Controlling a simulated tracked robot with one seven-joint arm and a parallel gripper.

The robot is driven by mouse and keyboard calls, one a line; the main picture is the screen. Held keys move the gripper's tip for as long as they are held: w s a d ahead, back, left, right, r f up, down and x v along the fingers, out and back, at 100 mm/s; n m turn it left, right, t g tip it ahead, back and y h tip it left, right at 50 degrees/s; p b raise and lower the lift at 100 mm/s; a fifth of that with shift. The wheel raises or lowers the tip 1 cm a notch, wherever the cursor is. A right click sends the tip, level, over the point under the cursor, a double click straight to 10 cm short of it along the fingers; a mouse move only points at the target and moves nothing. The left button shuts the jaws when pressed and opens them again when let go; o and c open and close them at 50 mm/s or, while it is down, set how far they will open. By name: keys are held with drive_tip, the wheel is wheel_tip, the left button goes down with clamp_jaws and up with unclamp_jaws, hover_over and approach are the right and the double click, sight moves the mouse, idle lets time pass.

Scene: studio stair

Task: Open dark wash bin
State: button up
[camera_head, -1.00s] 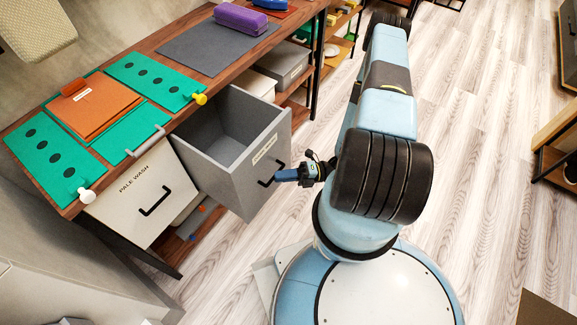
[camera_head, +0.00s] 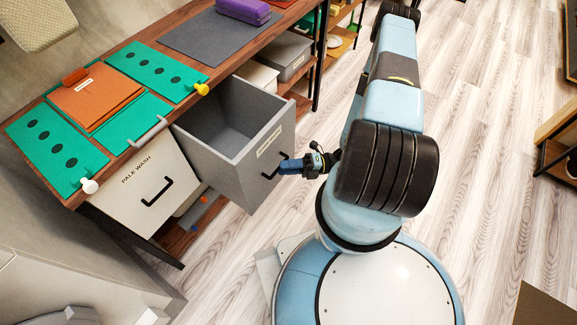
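The dark wash bin (camera_head: 238,172) is a deep grey box under the wooden counter. It stands pulled out and open at the top, and its inside looks empty. Its front has a small pale label (camera_head: 269,141), too small to read surely, and a black bar handle (camera_head: 270,176). My gripper (camera_head: 284,167) is at this handle, its blue fingertips overlapping the bar in the view. The fingers show as one block from above, so the gap between them is hidden.
The bin marked PALE WASH (camera_head: 146,184) is closed to the left. Green panels (camera_head: 58,148), an orange board (camera_head: 96,96) and a grey mat (camera_head: 205,42) lie on the counter (camera_head: 133,40). Lower shelves hold grey boxes (camera_head: 287,55).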

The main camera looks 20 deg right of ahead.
drive_tip(key=s+d+f, duration=0.2)
drive_tip(key=d, duration=1.1)
drive_tip(key=shift+d, duration=0.3)
drive_tip(key=w+r+n+g+h, duration=0.35)
drive_tip(key=r+n, duration=0.35)
drive_tip(key=r, duration=0.4)
drive_tip(key=w+r+n+g+h, duration=0.2)
drive_tip(key=w+r+n+h, duration=0.15)
drive_tip(key=r+n, duration=0.5)
drive_tip(key=w+r+n+g+h, duration=0.25)
drive_tip(key=r+n+h, duration=0.2)
drive_tip(key=r, duration=0.75)
drive_tip(key=s+a+r+n+t+h, duration=0.2)
drive_tip(key=s+r+n+t, duration=0.1)
drive_tip(key=r, duration=0.6)
drive_tip(key=s+a+r+n+t+h, duration=0.2)
drive_tip(key=s+r+n+t+h, duration=0.1)
drive_tip(key=r+n, duration=0.4)
drive_tip(key=s+a+r+n+t+h, duration=0.3)
drive_tip(key=s+r+n+t, duration=0.1)
drive_tip(key=r, duration=0.7)
drive_tip(key=shift+s+n+t, duration=0.4)
drive_tip(key=shift+s+n, duration=0.5)
drive_tip(key=shift+n, duration=0.1)
